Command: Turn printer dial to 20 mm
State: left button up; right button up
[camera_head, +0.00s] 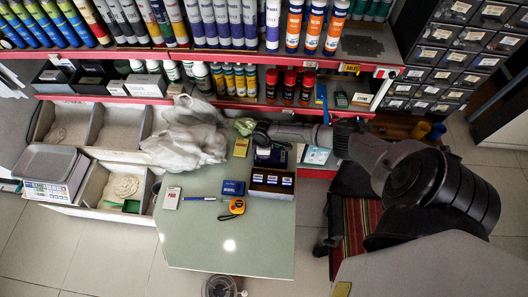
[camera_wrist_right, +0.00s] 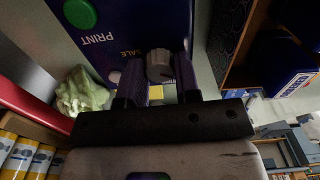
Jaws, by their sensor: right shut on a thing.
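The printer is a dark blue box (camera_wrist_right: 118,28) with a green button, the word PRINT and the word SALE in the wrist view. Its round grey dial (camera_wrist_right: 159,64) sits between the dark fingers of my right gripper (camera_wrist_right: 159,80), which is shut on it. I cannot read a scale or the dial's setting. In the head view, the printer (camera_head: 272,158) stands at the back of the green counter, partly covered by my right gripper (camera_head: 264,142). My left gripper is not in view.
A dark box with labelled compartments (camera_head: 271,183) stands just in front of the printer. A blue box (camera_head: 233,188), a tape measure (camera_head: 236,207) and a pen (camera_head: 199,199) lie nearby. Crumpled plastic bags (camera_head: 190,140) are to the left. The counter's front is clear.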

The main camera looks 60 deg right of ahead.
jog(key=o, duration=0.9)
jog(key=shift+o, duration=0.2)
jog(key=shift+r, duration=0.45)
notch_tip(320, 180, up, 13)
jog(key=p, duration=0.1)
jog(key=shift+p, duration=0.35)
